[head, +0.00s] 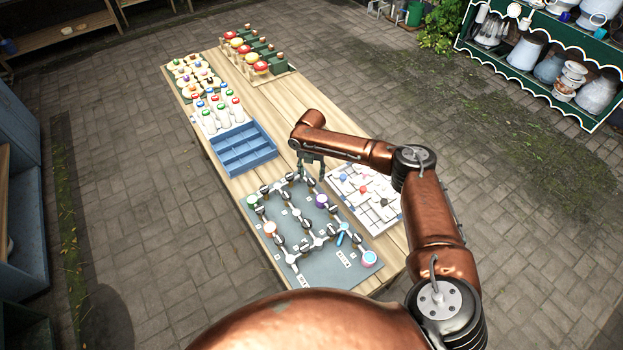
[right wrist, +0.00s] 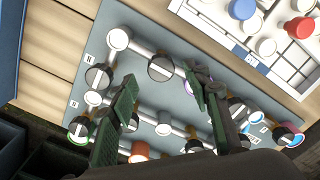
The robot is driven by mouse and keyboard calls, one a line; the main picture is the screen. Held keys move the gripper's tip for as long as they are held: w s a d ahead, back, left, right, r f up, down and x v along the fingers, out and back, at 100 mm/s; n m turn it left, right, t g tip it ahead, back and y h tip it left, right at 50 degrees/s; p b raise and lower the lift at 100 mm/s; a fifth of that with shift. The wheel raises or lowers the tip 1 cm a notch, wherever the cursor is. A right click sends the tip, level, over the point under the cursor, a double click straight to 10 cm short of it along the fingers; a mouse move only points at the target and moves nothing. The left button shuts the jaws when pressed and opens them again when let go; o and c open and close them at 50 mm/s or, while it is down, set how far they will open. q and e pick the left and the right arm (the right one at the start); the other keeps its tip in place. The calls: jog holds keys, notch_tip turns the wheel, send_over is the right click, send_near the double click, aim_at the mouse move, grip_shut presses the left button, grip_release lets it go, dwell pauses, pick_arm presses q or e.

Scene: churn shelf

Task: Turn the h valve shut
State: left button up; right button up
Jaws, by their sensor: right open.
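A grey-blue valve board (head: 320,265) lies on the wooden table, with white pipes joining several black-and-white round valves. In the right wrist view, a small letter tag (right wrist: 90,58), which looks like an H, sits beside a valve (right wrist: 98,77) with a black-and-white face. Another round valve (right wrist: 160,67) shows between my fingertips in that view. My right gripper (head: 311,174) is open and empty above the far edge of the board. It also shows in the right wrist view (right wrist: 161,82), fingers spread over the pipes. I cannot tell its exact height. My left gripper is not in view.
A blue divided tray (head: 243,150) stands beyond the board. A white panel (head: 352,205) with coloured pieces lies right of the board. Bottles (head: 222,112) and a rack of red and yellow items (head: 255,60) stand at the table's far end. Bare wood shows mid-table.

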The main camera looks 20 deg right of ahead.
aim_at(312, 181)
notch_tip(312, 181, down, 2)
jog(key=shift+f, duration=0.65)
jog(key=c, duration=1.1)
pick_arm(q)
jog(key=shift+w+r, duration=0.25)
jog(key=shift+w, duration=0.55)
pick_arm(e)
jog(key=shift+c, duration=0.3)
